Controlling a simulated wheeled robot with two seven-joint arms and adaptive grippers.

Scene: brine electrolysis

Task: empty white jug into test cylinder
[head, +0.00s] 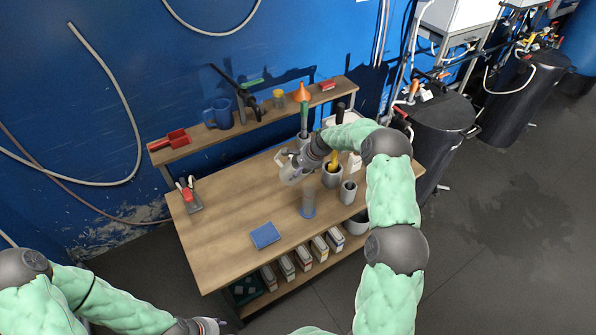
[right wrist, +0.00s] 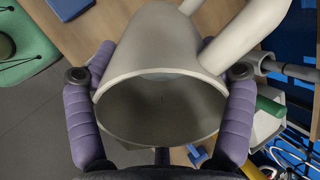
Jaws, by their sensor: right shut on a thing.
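The white jug (head: 289,173) is held above the worktable by my right gripper (head: 299,165). In the right wrist view the jug (right wrist: 160,45) fills the middle, with purple finger pads on both sides, its open mouth toward the camera and its handle at upper right. I cannot tell whether liquid is inside. The clear test cylinder (head: 308,196), with a blue base, stands upright on the table, below and slightly right of the jug and apart from it. My left gripper (head: 207,326) is low at the bottom edge, away from the table; its fingers are unclear.
Grey pots (head: 348,192) stand right of the cylinder. A blue flat item (head: 265,236) lies at the table's front. A raised shelf (head: 240,128) behind holds a blue mug (head: 219,114), a red scoop (head: 170,140) and an orange funnel (head: 301,92). The table's left half is mostly clear.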

